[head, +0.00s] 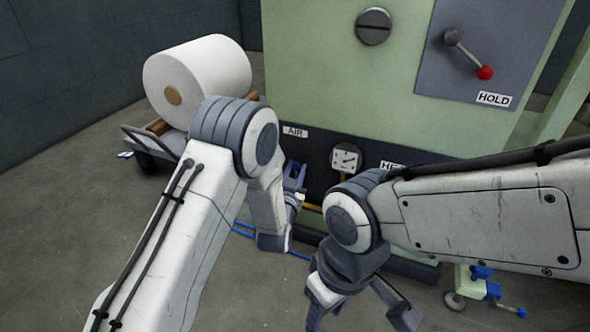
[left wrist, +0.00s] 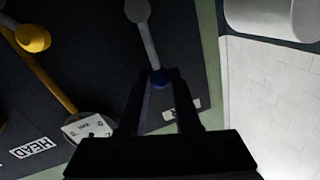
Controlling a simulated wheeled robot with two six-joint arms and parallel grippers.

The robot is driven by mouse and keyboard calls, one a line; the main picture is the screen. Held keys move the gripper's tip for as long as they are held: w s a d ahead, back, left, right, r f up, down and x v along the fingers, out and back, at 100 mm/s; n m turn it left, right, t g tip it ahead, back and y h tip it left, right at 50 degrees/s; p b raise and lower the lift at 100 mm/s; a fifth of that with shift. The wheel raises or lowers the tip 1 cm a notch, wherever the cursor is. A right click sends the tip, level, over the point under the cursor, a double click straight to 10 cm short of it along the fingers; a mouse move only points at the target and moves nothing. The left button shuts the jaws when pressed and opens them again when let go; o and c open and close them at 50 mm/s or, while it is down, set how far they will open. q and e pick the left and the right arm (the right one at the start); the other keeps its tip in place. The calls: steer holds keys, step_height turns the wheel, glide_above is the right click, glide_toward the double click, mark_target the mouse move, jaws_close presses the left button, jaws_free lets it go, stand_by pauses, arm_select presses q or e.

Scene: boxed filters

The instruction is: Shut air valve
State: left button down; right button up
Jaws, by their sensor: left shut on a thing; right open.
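The air valve shows in the left wrist view as a grey lever (left wrist: 147,38) with a blue knob (left wrist: 158,78) at its end, on the dark panel. My left gripper (left wrist: 158,90) is shut on the blue knob, with one dark finger on each side of it. In the head view my left gripper (head: 295,176) is at the dark lower panel, just below the AIR label (head: 295,132); the valve there is mostly hidden behind it. My right gripper (head: 358,316) is open and empty, low in front of the machine.
A pressure gauge (head: 345,159) and a partly covered HEAD label (head: 391,165) sit right of the AIR label. A yellow pipe (left wrist: 50,78) runs to the gauge. A red-knobbed lever (head: 485,73) is above HOLD. A white roll (head: 205,75) rests on a cart at left.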

arm_select(q)
steer(key=m, duration=0.1)
steer(key=d+m, duration=0.1)
steer(key=s+d+m, duration=0.1)
steer(key=shift+f+t+p, duration=0.3)
steer(key=shift+s+d+f+m+h+p, duration=0.1)
steer(key=shift+d+f+m+h, duration=0.15)
steer(key=shift+m, duration=0.4)
steer(key=shift+s+d+f+m+p, duration=0.15)
steer(key=shift+d+m, duration=0.15)
steer(key=shift+m, duration=0.4)
steer(key=shift+s+d+f+m+h+p, duration=0.15)
steer(key=shift+d+m, duration=0.15)
steer(key=shift+m, duration=0.35)
steer(key=c, duration=0.6)
jaws_free()
